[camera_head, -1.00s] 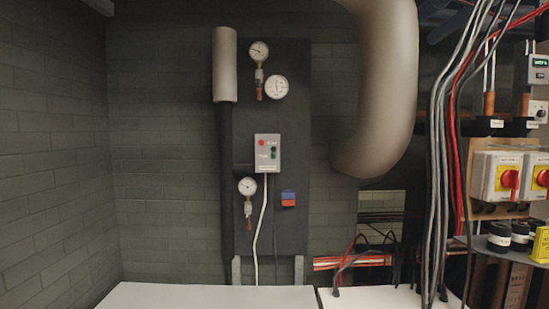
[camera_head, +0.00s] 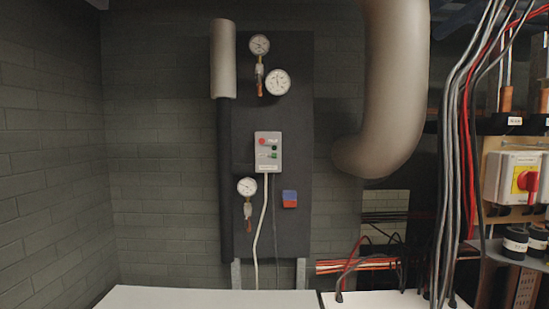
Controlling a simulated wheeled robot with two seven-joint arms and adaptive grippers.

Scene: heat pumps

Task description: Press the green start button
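A small light grey control box (camera_head: 268,152) is mounted on a dark upright panel (camera_head: 295,110) on the wall ahead. A red button (camera_head: 262,141) shows at its upper left and a dark button (camera_head: 275,148) at its right. A small green button (camera_head: 274,155) sits just below the dark one. The lettering on the box is too small to read. A pale cable hangs from the box's underside. Neither of my grippers is in view.
Pressure gauges (camera_head: 278,82) and a red and blue block (camera_head: 289,198) are on the panel. A white surface (camera_head: 210,300) runs along the bottom. A thick grey pipe (camera_head: 392,90), hanging cables (camera_head: 455,170) and a red rotary switch (camera_head: 527,181) are to the right. The left wall is bare brick.

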